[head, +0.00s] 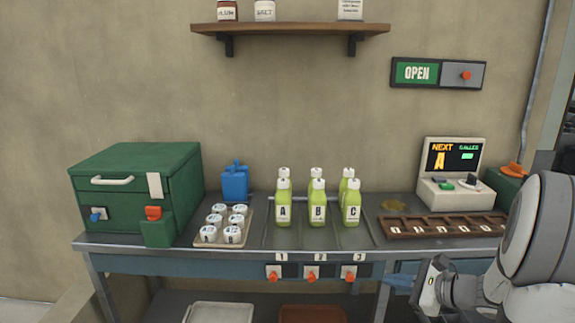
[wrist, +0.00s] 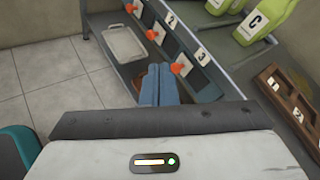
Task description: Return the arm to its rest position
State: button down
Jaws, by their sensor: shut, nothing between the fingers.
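My gripper (head: 402,282) shows at the lower right of the head view, in front of the counter's front edge and to the right of the switch marked 3. Its blue fingers (wrist: 161,86) are together in the wrist view, with nothing between them. They hang in open space before the counter front, apart from the switches. My pale grey arm (head: 535,240) reaches in from the right edge of the head view and is bent.
A pale tray (head: 220,311) lies below.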

jog(key=s+a+r+n+g+p, duration=0.45)
jog(key=s+a+r+n, duration=0.2)
jog(key=a, duration=0.35)
jog(key=s+a+r+n+g+h+p, duration=0.3)
jog(key=s+r+n+h+p, duration=0.6)
jog(key=n, duration=0.7)
jog(key=s+r+p, duration=0.1)
jog(key=s+r, duration=0.2)
jog(key=s, duration=0.1)
jog(key=shift+r+p, duration=0.3)
jog(key=shift+p, duration=0.05)
jog(key=shift+s, duration=0.1)
